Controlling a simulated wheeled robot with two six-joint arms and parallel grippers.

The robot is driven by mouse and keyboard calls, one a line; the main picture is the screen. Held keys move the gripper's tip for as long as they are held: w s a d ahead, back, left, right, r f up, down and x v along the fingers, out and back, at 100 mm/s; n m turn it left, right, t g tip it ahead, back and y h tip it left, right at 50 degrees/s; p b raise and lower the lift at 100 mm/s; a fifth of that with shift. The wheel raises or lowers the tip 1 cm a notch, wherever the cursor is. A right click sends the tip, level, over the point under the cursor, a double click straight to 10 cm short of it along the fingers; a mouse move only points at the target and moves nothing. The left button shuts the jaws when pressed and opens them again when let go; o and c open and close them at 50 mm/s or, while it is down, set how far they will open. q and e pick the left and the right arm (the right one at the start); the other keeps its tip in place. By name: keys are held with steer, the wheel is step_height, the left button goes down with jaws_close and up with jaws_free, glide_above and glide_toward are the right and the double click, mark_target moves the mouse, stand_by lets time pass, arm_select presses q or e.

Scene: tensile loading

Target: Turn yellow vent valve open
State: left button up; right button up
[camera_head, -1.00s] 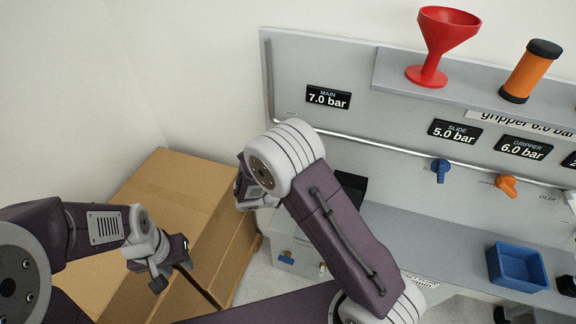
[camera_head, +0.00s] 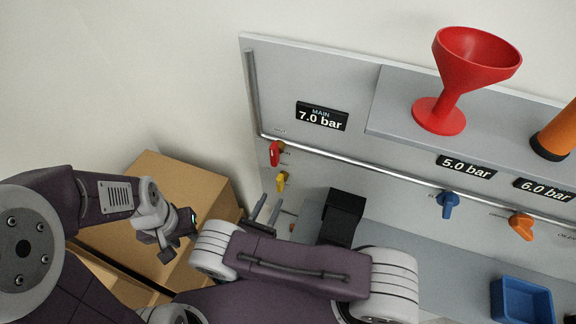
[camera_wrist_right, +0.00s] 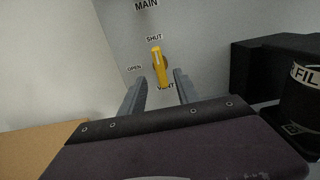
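The yellow vent valve (camera_head: 282,181) sits on the grey panel below a red valve (camera_head: 274,153). My right gripper (camera_head: 265,207) is open and empty just below the valve. In the right wrist view its two fingers (camera_wrist_right: 158,85) are apart, with the valve seen between and beyond them; contact cannot be told. My left gripper (camera_head: 178,242) is at the left over the cardboard boxes; its finger gap is unclear.
A black block (camera_head: 341,215) stands right of my right gripper, by a dark cylinder (camera_wrist_right: 300,105) in the wrist view. Cardboard boxes (camera_head: 185,185) stand at the left. A blue valve (camera_head: 447,203), an orange valve (camera_head: 521,226) and a red funnel (camera_head: 470,70) are further right.

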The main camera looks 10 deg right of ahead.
mark_target(279, 186)
steer(key=shift+w+d+r+p, duration=0.45)
steer(key=shift+w+d+r, duration=0.05)
steer(key=shift+w, duration=0.1)
steer(key=x, duration=0.3)
steer(key=p+x, duration=0.1)
steer(key=x, duration=0.1)
steer(key=shift+w+d+f, duration=0.2)
steer(key=shift+w+f, duration=0.05)
steer(key=shift+w, duration=0.05)
steer(key=shift+w+d, duration=0.15)
steer(key=shift+w, duration=0.15)
steer(key=shift+w+r, duration=0.1)
steer(key=shift+w, duration=0.05)
arm_select(q)
steer(key=shift+s+a+r, duration=0.15)
steer(key=shift+s+r, duration=0.05)
steer(key=shift+r, duration=0.3)
steer(key=shift+s+a+r, duration=0.1)
steer(key=shift+s+r, duration=0.1)
steer(key=shift+r, duration=0.3)
arm_select(e)
jaws_close()
